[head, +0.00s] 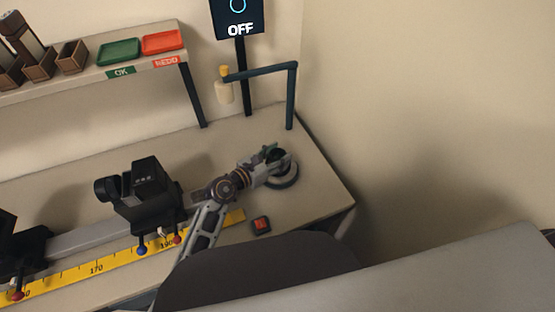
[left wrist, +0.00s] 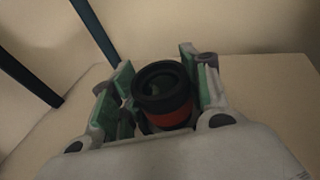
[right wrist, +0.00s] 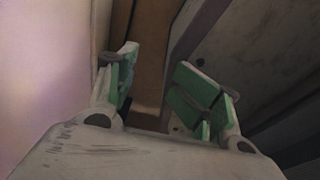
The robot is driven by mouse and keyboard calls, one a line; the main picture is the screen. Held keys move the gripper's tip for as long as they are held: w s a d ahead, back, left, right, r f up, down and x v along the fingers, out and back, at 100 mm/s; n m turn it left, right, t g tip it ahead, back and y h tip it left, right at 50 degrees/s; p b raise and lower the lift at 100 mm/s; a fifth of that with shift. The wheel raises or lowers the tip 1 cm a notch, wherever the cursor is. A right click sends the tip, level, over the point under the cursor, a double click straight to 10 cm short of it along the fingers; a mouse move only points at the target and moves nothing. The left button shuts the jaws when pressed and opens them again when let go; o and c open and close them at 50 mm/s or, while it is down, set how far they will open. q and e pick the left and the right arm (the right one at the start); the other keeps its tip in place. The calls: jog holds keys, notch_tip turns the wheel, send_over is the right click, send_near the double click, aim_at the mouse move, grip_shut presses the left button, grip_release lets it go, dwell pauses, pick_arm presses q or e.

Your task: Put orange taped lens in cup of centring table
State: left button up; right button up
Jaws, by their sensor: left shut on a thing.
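The orange taped lens (left wrist: 170,113), a black barrel with an orange band, is between the green-padded fingers of my left gripper (left wrist: 157,72) in the left wrist view. My left gripper (head: 274,158) is shut on it. In the head view, that gripper is over the round centring table (head: 288,182) near the right end of the bench. The gripper hides the cup, and I cannot tell whether the lens touches it. My right gripper (right wrist: 152,78) is open and empty in the right wrist view. It is not visible in the head view.
A black device (head: 147,195) stands on a rail behind a yellow ruler (head: 120,258). A shelf holds green (head: 119,51) and red (head: 163,41) trays.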

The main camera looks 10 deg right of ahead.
aim_at(272, 161)
pick_arm(q)
jog(key=shift+d+f, duration=0.1)
jog(key=shift+f, duration=0.25)
jog(key=o, duration=1.1)
jog(key=shift+f, duration=0.1)
jog(key=shift+r, duration=0.2)
jog(key=shift+s, duration=0.1)
jog(key=shift+s+a, duration=0.15)
jog(key=shift+a, duration=0.25)
jog(key=v, duration=0.7)
jog(key=shift+s+a, duration=0.2)
jog(key=shift+a, duration=0.1)
jog(key=shift+v, duration=1.65)
pick_arm(e)
jog(key=shift+h, duration=0.3)
jog(key=shift+w+d, duration=0.5)
jog(key=shift+d, duration=0.35)
jog(key=shift+w+d, duration=0.45)
jog(key=shift+d, duration=0.45)
jog(key=shift+w+d, duration=0.5)
jog(key=shift+d, duration=0.35)
